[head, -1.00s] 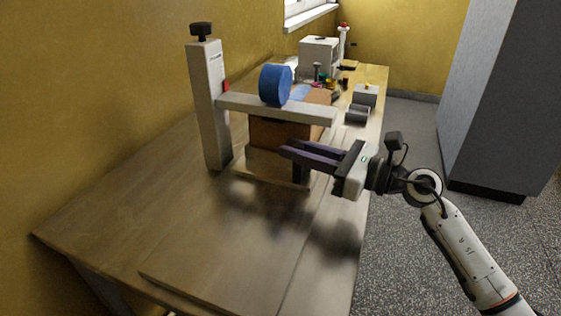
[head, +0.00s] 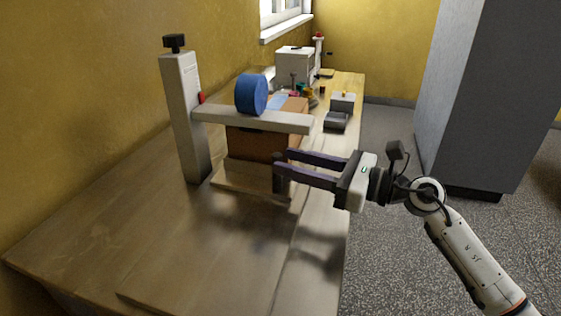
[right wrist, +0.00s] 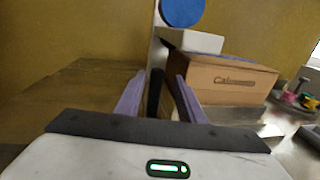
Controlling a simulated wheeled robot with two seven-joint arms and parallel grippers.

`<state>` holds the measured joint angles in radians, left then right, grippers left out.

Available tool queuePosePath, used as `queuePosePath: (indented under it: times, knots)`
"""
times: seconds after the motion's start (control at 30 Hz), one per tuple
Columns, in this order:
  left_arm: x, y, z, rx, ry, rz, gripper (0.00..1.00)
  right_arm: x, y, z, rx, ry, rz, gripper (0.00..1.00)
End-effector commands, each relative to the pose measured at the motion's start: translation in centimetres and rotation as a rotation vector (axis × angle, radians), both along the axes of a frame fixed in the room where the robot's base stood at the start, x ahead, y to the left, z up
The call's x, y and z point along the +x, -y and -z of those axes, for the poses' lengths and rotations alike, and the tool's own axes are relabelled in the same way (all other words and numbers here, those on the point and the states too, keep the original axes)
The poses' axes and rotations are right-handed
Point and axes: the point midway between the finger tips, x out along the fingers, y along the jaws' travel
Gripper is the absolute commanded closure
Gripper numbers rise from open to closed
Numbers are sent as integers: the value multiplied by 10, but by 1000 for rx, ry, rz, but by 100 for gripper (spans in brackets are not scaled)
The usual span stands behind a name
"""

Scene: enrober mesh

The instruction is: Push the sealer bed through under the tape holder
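The tape holder (head: 255,119) is a pale arm on an upright post, with a blue tape roll (head: 251,95) on top. The sealer bed (head: 240,181) is a light wooden board on the table below it. A brown cardboard box (head: 255,145) sits on the bed beneath the arm; it also shows in the right wrist view (right wrist: 225,82). A dark upright handle (head: 278,173) rises at the bed's near right corner. My right gripper (head: 281,162) is open, its purple fingers on either side of the handle (right wrist: 154,92), with gaps visible. My left gripper is out of view.
The wooden table (head: 130,220) runs along the yellow wall, its near part clear. Farther back stand a white machine (head: 295,66), a grey box (head: 342,102) and small coloured items. A tall grey cabinet (head: 480,90) stands across the floor at right.

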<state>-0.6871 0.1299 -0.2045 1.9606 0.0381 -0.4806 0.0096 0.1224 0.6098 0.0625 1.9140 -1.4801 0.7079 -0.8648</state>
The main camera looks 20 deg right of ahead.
Motion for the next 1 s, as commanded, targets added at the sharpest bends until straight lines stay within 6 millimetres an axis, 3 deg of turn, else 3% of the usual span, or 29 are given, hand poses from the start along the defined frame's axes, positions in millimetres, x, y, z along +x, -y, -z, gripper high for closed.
queuePosePath:
  times: [0.2, 0.4, 1.0]
  knots:
    - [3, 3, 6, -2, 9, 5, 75, -32, 29, 4, -5, -2, 1, 64]
    - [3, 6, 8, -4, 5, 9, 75, -47, 43, 2, -2, -1, 1, 64]
    - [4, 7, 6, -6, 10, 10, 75, -49, 45, 0, -1, 1, 1, 64]
